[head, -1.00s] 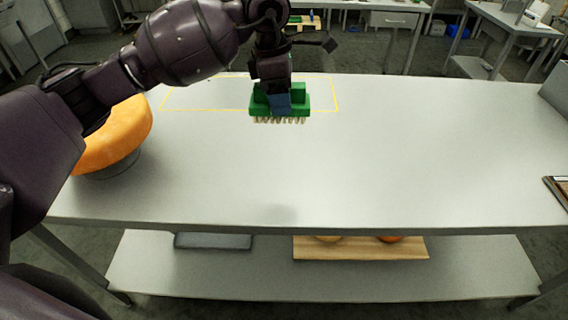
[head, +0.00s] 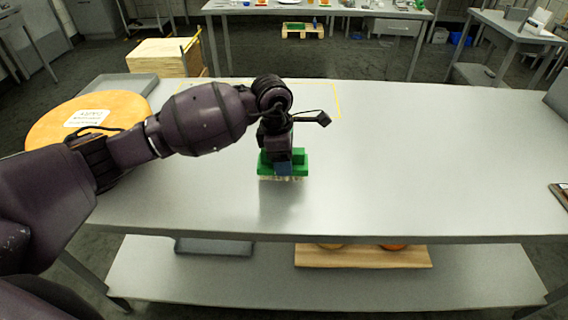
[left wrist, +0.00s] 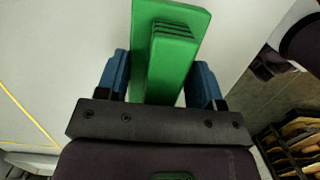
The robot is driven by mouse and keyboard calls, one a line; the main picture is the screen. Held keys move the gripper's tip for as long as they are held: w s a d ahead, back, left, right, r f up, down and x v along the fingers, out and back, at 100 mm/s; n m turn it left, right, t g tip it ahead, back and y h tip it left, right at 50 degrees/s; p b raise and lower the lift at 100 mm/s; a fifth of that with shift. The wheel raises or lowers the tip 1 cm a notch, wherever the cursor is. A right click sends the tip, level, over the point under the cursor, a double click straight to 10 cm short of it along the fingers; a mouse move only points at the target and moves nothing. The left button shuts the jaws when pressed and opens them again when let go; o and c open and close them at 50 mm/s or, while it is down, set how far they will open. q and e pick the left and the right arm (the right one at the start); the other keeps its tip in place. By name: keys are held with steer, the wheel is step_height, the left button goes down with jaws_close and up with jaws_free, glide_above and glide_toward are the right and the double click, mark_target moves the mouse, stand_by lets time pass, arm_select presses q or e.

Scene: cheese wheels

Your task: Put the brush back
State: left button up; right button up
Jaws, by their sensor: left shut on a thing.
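The green brush (head: 298,168) is in my left gripper (head: 283,166) over the middle of the grey table (head: 400,160). Its pale bristles point down and are close to the tabletop; I cannot tell whether they touch it. In the left wrist view the brush (left wrist: 172,55) has its raised green grip between the two blue fingertips of my left gripper (left wrist: 165,80). A yellow outline (head: 338,100) is marked on the table behind the brush, partly hidden by my arm. My right gripper is not in view.
An orange cheese wheel (head: 125,104) with a white label stands at the table's left, partly behind my left arm. A grey tray (head: 125,84) lies behind it. A wooden crate (head: 165,57) stands beyond the table. The table's right half is mostly clear.

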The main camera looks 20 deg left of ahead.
arm_select(q)
steer(key=shift+f, duration=1.1)
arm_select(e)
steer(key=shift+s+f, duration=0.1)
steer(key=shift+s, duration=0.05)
arm_select(q)
steer(key=shift+f, duration=0.15)
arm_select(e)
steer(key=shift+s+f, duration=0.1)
arm_select(q)
steer(key=o, duration=0.9)
steer(key=shift+r, duration=0.25)
steer(key=r, duration=0.3)
steer(key=a+r, duration=0.1)
steer(key=r, duration=0.6)
steer(key=shift+s+a+r, duration=0.2)
steer(key=shift+a, duration=0.05)
steer(key=shift+a+r, duration=0.1)
steer(key=shift+r, duration=0.55)
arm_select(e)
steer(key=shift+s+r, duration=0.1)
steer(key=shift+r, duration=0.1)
arm_select(q)
steer(key=shift+s, duration=0.1)
